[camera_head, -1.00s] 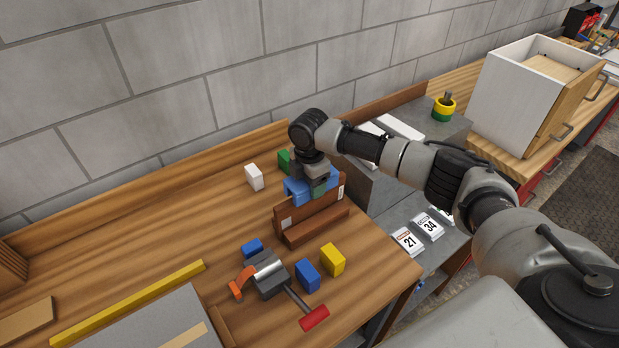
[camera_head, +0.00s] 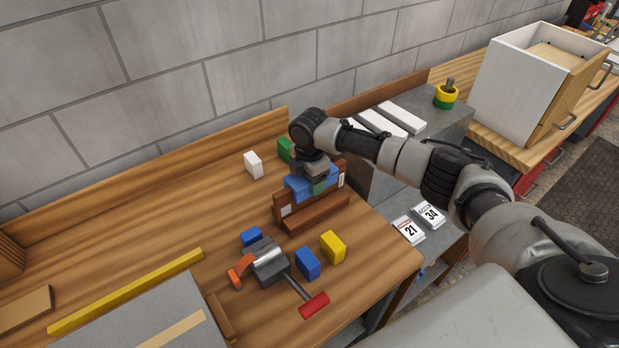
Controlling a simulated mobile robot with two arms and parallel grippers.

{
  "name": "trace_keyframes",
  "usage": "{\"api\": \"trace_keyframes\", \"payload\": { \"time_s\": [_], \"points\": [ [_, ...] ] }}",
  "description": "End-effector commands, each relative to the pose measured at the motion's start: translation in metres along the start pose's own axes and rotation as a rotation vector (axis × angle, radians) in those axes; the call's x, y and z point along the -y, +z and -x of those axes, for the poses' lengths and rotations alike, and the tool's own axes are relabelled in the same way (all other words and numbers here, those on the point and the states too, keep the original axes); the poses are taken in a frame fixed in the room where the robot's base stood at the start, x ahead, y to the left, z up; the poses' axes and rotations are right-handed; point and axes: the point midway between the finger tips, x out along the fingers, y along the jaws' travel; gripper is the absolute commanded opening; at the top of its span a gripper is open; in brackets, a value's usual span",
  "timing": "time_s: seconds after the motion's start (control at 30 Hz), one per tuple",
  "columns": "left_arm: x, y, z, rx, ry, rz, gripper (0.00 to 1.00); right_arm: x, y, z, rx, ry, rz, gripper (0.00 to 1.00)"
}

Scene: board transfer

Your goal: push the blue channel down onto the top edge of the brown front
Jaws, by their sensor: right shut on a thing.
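The brown front (camera_head: 322,211) stands upright in a brown base (camera_head: 315,217) near the middle of the table, with pale patches near both ends. The blue channel (camera_head: 296,188) is at the middle of its top edge and overlaps its upper part in the camera_head view. Whether it is fully seated is hard to tell. My right gripper (camera_head: 317,186) comes from above and is shut on the blue channel. The fingers hide part of the channel and of the top edge. My left gripper is not in view.
Green (camera_head: 285,150) and white blocks (camera_head: 253,165) stand behind the front. Blue (camera_head: 308,263) and yellow blocks (camera_head: 333,247), a dark clamp-like tool (camera_head: 268,262) and a red handle (camera_head: 314,305) lie before it.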

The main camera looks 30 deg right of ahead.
Motion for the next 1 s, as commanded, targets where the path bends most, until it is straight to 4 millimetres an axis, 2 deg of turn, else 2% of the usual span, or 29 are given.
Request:
{"api": "trace_keyframes", "payload": {
  "time_s": [0.83,0.87,1.0],
  "points": [
    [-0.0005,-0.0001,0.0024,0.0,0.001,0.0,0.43,0.0,-0.0003,-0.0039,-0.001,0.0,0.0,0.41],
    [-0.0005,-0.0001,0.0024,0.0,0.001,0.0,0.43,0.0,-0.0003,-0.0039,-0.001,0.0,0.0,0.66],
    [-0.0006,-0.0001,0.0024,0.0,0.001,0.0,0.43,0.0,-0.0002,-0.0039,0.0,0.0,0.0,0.88]
  ]
}}
